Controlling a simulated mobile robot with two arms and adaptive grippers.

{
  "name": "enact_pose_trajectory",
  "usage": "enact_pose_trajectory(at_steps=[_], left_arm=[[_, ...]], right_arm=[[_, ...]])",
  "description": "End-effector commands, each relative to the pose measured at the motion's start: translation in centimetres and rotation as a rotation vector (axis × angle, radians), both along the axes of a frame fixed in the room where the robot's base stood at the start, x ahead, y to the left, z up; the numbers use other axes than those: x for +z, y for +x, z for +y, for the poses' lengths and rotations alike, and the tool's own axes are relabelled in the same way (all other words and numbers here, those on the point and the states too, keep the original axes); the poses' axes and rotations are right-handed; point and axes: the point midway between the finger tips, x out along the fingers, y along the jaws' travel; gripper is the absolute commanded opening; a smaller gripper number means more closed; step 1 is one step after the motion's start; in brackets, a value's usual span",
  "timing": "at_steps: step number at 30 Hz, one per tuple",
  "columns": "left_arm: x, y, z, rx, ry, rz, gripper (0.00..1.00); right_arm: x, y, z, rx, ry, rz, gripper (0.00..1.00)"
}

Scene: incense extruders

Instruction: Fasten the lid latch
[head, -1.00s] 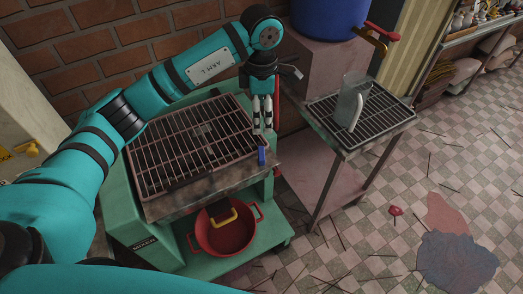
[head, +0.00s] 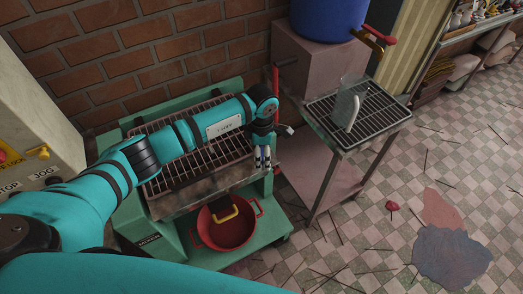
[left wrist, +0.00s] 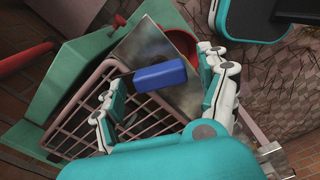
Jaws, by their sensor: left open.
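The latch is a blue handle (left wrist: 160,75) on a grey metal plate (left wrist: 165,50) at the edge of the lid, seen in the left wrist view. The lid is a wire grate (head: 225,160) lying closed over the green mixer (head: 172,240); its bars also show in the left wrist view (left wrist: 82,118). My left gripper (head: 262,162) is open, pointing down at the grate's front right corner. In the left wrist view its fingers (left wrist: 165,85) stand on either side of the blue handle, with gaps. In the head view the latch is mostly hidden by the fingers.
A red pot (head: 232,232) with a yellow handle sits on the mixer's lower shelf. A rack table (head: 335,140) with a clear jug (head: 350,105) stands to the right. A blue drum (head: 325,18) is behind. Thin sticks lie on the checked floor.

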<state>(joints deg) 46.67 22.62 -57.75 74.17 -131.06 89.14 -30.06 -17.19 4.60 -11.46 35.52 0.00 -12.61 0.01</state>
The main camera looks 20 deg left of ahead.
Motion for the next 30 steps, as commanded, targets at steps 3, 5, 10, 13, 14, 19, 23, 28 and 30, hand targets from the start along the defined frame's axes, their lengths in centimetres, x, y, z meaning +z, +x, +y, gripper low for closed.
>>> enact_pose_trajectory(at_steps=[3, 5, 10, 13, 14, 19, 23, 28, 30], left_arm=[[-0.1, 0.0, 0.0, 0.000, -0.001, 0.000, 0.77], [0.0, 0.0, 0.0, 0.000, -0.001, 0.000, 0.77], [0.0, 0.0, 0.0, 0.000, -0.001, 0.000, 0.60], [0.0, 0.0, 0.0, 0.000, -0.001, 0.000, 0.47], [0.0, 0.0, 0.0, 0.000, -0.001, 0.000, 0.43], [0.0, 0.0, 0.0, 0.000, -0.001, 0.000, 0.21], [-0.1, 0.1, 0.0, 0.020, -0.001, -0.001, 0.20], [-0.3, 0.1, 0.1, 0.184, 0.000, -0.004, 0.20], [-0.3, 0.1, 0.0, 0.269, -0.001, -0.005, 0.20]], right_arm=[[0.0, 0.0, 0.0, 0.000, 0.000, 0.000, 0.00], [0.0, 0.0, 0.0, 0.000, 0.000, 0.000, 0.00], [0.0, 0.0, 0.0, 0.000, 0.000, 0.000, 0.00], [0.0, 0.0, 0.0, 0.000, 0.000, 0.000, 0.00], [0.0, 0.0, 0.0, 0.000, 0.000, 0.000, 0.00], [0.0, 0.0, 0.0, 0.000, 0.000, 0.000, 0.00], [-0.3, 0.0, 0.0, 0.000, 0.000, 0.000, 0.00], [-1.8, 0.0, 0.0, 0.000, 0.000, 0.000, 0.00], [-2.4, 0.0, 0.0, 0.000, 0.000, 0.000, 0.00]])
